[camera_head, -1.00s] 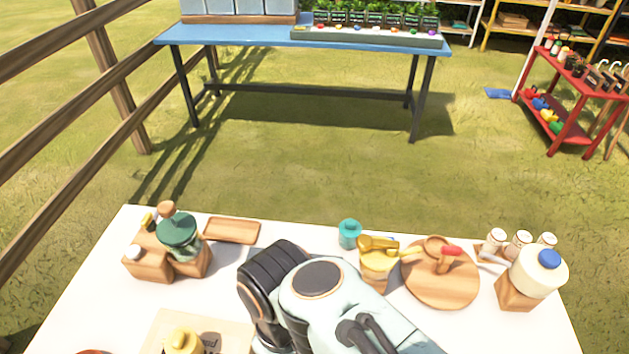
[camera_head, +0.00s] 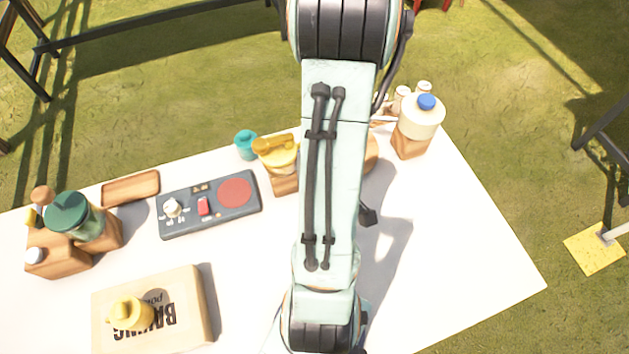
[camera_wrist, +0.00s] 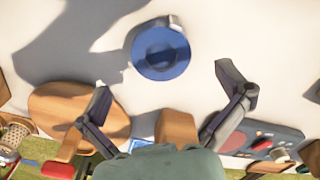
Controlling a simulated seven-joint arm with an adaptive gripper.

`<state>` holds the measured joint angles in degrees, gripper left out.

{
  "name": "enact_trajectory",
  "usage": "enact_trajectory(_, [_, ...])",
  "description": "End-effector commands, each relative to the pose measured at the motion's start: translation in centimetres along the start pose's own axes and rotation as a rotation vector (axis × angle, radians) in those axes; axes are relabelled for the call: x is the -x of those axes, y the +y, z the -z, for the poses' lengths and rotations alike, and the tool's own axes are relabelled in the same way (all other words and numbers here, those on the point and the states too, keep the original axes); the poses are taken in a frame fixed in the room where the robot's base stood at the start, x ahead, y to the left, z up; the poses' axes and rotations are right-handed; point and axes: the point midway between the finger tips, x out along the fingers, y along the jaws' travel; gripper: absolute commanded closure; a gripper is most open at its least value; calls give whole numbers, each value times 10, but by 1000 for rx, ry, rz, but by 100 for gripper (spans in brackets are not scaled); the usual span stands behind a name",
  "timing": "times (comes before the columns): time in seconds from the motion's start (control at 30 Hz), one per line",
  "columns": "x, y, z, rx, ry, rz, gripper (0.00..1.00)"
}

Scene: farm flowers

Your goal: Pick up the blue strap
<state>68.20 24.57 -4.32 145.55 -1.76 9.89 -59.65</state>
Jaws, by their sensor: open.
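In the wrist view a round blue object (camera_wrist: 161,52), which looks like the coiled blue strap, lies on the white table top. It has a darker centre and a small pale tab at its upper right edge. My gripper (camera_wrist: 164,79) is open, with its two dark fingers spread wide to the left and right. The blue object shows beyond the fingertips, roughly between them, and nothing is held. How far above the table the fingers are I cannot tell. In the head view my arm hides the blue object and most of the gripper.
The white table (camera_head: 455,260) is bare at its right. A control panel (camera_head: 209,204), a yellow-topped jar (camera_head: 281,158), a teal cup (camera_head: 246,145) and a blue-capped bottle (camera_head: 420,119) stand along the far side. A baking powder box (camera_head: 190,310) lies front left. A round wooden board (camera_wrist: 75,112) is near the left finger.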

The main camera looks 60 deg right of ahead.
Motion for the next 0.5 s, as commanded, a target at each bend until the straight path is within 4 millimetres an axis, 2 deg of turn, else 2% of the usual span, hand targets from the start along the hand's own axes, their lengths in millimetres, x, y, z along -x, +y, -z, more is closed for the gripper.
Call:
enact_trajectory(0.3, [-44, -1, 0, 0, -3, 4, 0])
enact_trajectory(0.5, [-53, 0, 0, -1, -2, 1, 0])
